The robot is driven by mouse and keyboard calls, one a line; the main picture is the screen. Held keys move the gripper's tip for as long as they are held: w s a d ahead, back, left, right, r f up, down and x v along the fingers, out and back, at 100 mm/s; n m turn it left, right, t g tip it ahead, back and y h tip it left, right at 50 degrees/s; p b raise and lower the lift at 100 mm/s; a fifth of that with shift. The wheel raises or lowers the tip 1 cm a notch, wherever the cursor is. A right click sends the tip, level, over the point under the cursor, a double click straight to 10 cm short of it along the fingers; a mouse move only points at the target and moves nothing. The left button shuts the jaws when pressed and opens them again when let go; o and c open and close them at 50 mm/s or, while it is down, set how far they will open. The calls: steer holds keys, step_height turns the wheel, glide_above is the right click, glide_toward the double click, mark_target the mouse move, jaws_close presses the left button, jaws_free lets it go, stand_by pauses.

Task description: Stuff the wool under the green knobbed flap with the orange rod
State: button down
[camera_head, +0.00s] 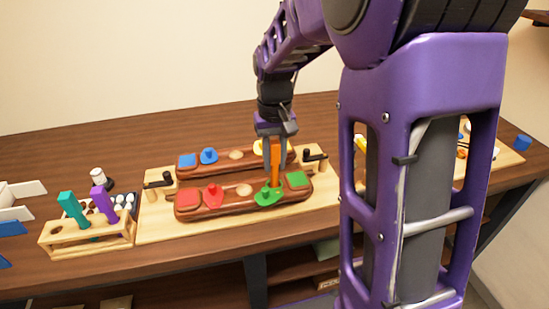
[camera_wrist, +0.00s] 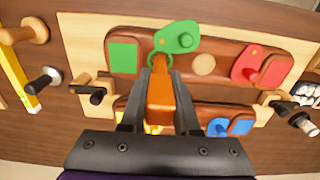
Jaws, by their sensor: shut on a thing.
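My gripper (camera_head: 275,138) is shut on the orange rod (camera_head: 275,165), which points down at the front brown block (camera_head: 240,198). In the wrist view the orange rod (camera_wrist: 160,100) lies between my fingers. Its far end is at a green-rimmed opening (camera_wrist: 152,68); I cannot tell how deep it reaches. The green knobbed flap (camera_head: 266,198) is beside the rod; in the wrist view the flap (camera_wrist: 178,37) is turned away from the opening. I cannot make out any wool at the opening; the rod and fingers hide part of it.
A red knobbed flap (camera_head: 213,194) is on the same block. A second block behind carries a blue knobbed flap (camera_head: 209,156). Black clamps (camera_head: 158,182) stand at the board's ends. A wooden rack (camera_head: 60,236) at left holds teal (camera_head: 73,208) and purple (camera_head: 103,203) rods.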

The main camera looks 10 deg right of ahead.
mark_target(274, 142)
steer(key=shift+f, duration=0.2)
stand_by(0.6)
steer(key=shift+r+p, duration=2.45)
steer(key=shift+r, duration=0.5)
steer(key=shift+r+p, duration=0.3)
steer(key=shift+r, duration=0.8)
